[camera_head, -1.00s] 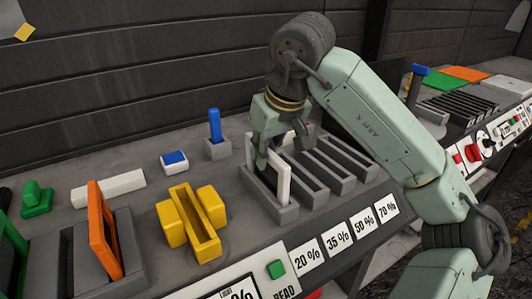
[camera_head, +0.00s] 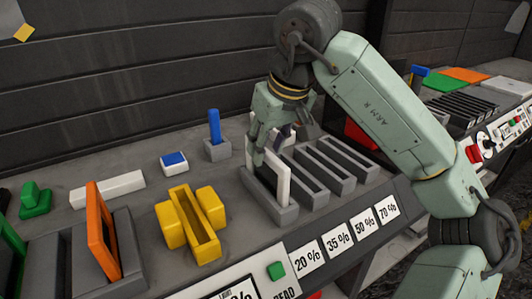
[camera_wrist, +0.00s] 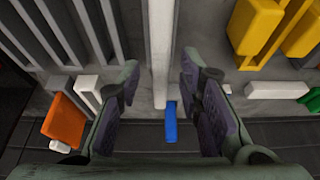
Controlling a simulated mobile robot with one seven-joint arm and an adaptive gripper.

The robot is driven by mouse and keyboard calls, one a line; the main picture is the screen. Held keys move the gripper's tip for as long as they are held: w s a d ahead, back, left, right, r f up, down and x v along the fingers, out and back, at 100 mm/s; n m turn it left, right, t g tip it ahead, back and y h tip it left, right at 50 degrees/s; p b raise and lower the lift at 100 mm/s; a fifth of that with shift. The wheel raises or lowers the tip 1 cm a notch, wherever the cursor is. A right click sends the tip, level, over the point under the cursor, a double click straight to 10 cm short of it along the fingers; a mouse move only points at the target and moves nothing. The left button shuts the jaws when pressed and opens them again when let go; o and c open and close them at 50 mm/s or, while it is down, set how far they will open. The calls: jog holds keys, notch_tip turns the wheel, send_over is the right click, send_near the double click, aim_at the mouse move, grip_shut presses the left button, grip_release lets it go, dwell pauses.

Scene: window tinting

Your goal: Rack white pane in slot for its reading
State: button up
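The white pane (camera_head: 284,184), a white frame around a dark panel, stands upright in the leftmost slot of the grey rack (camera_head: 287,215), the slot nearest the 20 % label (camera_head: 307,256). My gripper (camera_head: 277,145) is over the pane's upper part. In the wrist view my gripper (camera_wrist: 160,100) has its fingers spread, with the pane (camera_wrist: 160,45) seen edge-on between them and gaps on both sides. The reader's display (camera_head: 238,290) is cut off at the bottom edge; only a % sign shows, so its number cannot be read.
Other rack slots (camera_head: 338,165) to the right are empty. A yellow slotted holder (camera_head: 192,225) stands left of the rack. A blue post (camera_head: 214,127) rises behind it. An orange frame (camera_head: 103,232) stands at the left. A green button (camera_head: 276,270) is in front.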

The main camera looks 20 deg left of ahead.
jog(key=v, duration=0.9)
jog(key=shift+s+r+b, duration=0.2)
jog(key=shift+r+b, duration=0.15)
jog(key=shift+b, duration=0.1)
